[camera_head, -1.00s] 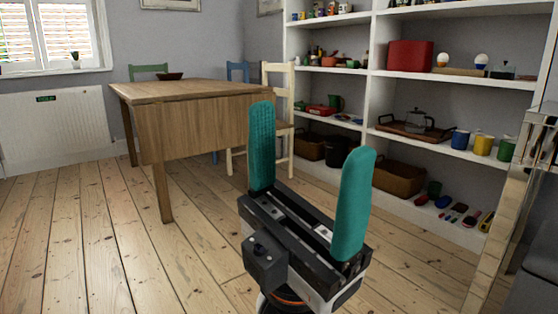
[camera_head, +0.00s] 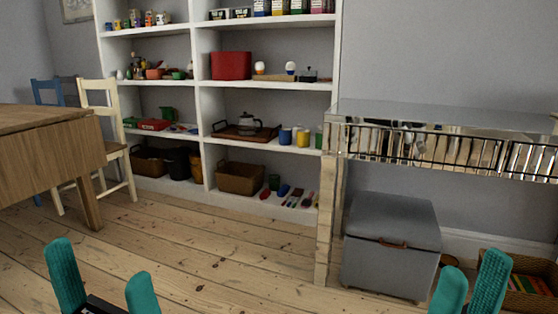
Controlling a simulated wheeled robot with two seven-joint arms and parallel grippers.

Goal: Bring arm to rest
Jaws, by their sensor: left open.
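My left gripper (camera_head: 99,262) is at the bottom left of the head view. Its two teal fingers point up and stand apart with nothing between them, so it is open. My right gripper (camera_head: 475,265) is at the bottom right. Only its two teal fingers show, close together in the picture, and I cannot tell how far apart they are. The bodies of both grippers are mostly or wholly below the frame. Neither gripper visibly touches anything.
A wooden table (camera_head: 45,160) and a cream chair (camera_head: 112,150) stand left. White shelves (camera_head: 203,100) hold mugs, baskets and a teapot. A mirrored console table (camera_head: 440,112) stands right, above a grey storage stool (camera_head: 390,245). A basket (camera_head: 530,300) is at bottom right. Middle floorboards (camera_head: 230,265) are clear.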

